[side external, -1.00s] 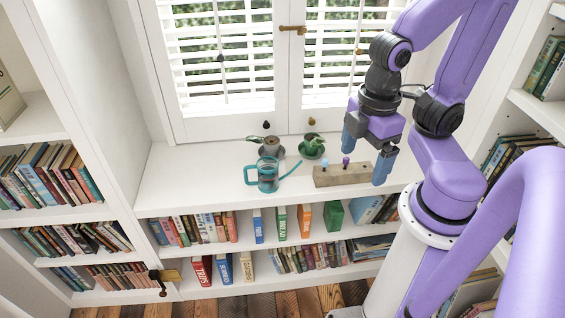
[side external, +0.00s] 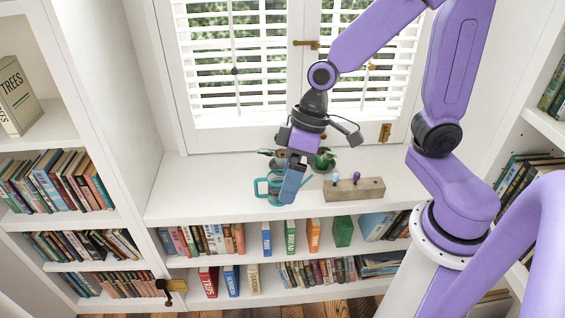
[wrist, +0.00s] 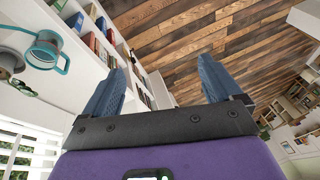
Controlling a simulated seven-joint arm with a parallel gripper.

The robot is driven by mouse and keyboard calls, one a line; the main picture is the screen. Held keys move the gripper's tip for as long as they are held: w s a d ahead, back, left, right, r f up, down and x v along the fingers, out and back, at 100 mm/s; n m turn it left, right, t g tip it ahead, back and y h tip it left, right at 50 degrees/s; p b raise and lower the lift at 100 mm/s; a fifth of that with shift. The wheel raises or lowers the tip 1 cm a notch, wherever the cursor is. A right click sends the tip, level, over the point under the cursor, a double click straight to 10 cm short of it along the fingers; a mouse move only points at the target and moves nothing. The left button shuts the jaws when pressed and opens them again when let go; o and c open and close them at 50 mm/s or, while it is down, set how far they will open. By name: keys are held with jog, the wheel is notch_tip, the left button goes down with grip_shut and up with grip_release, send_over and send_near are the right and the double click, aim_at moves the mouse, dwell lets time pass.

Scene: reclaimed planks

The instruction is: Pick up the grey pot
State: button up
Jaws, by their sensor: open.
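The grey pot (side external: 275,163) stands at the back of the white window ledge, holding a small plant. My gripper hides much of it in the side view. In the wrist view, a dark grey round shape (wrist: 8,63) at the left edge looks like this pot, partly cut off. My gripper (side external: 292,188) is in front of the pot from the side camera, fingers down, beside the teal watering can (side external: 264,188).
A green pot with a plant (side external: 325,160) stands right of the grey pot. A wooden block (side external: 354,189) with small knobs lies right of my gripper. The shuttered window (side external: 245,75) is close behind. The ledge's left part is clear; bookshelves lie below.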

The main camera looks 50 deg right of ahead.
jog(key=w+f+m+t, duration=0.2)
jog(key=w+m, duration=0.2)
jog(key=w, duration=0.6)
jog(key=m+t+h, duration=0.1)
jog(key=m+h, duration=0.7)
jog(key=m, duration=0.4)
send_over(282, 155)
jog(key=s+a, duration=0.2)
notch_tip(282, 155, down, 21)
jog(key=shift+s+a+f, duration=0.1)
jog(key=shift+a, duration=0.05)
jog(key=shift+x, duration=2.75)
jog(key=shift+s, duration=0.1)
jog(key=shift+c, duration=0.2)
